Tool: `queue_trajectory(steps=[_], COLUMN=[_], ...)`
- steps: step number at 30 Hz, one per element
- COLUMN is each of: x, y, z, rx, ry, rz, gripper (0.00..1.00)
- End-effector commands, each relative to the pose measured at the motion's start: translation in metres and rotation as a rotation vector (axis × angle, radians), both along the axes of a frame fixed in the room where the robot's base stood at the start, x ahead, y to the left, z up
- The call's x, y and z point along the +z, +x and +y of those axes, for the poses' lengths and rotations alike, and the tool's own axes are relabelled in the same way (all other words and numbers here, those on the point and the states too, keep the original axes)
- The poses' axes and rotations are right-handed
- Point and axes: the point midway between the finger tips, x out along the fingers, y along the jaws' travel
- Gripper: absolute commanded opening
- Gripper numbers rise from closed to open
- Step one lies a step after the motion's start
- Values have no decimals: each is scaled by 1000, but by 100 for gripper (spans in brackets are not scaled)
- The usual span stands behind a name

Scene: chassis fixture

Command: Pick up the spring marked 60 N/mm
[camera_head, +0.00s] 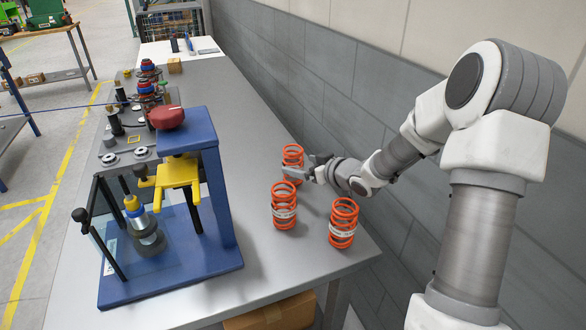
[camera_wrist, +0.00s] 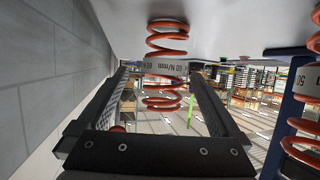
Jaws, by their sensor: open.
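Three orange-red coil springs with white label bands stand upright on the grey bench. The far spring (camera_head: 292,152) is at my gripper (camera_head: 303,169), which is partly hidden there. In the wrist view, where the bench top appears above, this spring (camera_wrist: 166,45) stands between the two open fingers (camera_wrist: 158,88). Its label seems to read 60 N/mm, its start being hard to make out. No contact is clear. A second spring (camera_head: 284,218) stands nearer and shows at the right of the wrist view (camera_wrist: 308,125), its label partly cut off. The third spring (camera_head: 343,233) stands near the right bench edge.
A blue press fixture (camera_head: 225,200) with a red knob (camera_head: 166,117) and a yellow bracket (camera_head: 178,173) stands left of the springs. A shock-absorber-like part sits in it. More parts line the left of the bench. A grey wall (camera_head: 340,90) runs along the right.

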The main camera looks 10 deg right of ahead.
Motion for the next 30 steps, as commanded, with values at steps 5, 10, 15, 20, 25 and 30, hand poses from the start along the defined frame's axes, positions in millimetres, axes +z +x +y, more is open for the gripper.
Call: queue_trajectory(steps=[5,10,15,20,25,30], x=[-5,-10,-17,-19,-19,-19], y=[11,26,46,53,53,53], z=[6,19,31,34,33,33], rx=[0,2,1,-1,-1,-1], ry=[0,1,1,0,0,0], rz=[0,-1,1,0,0,0], gripper=[100,100,100,100,100,71])
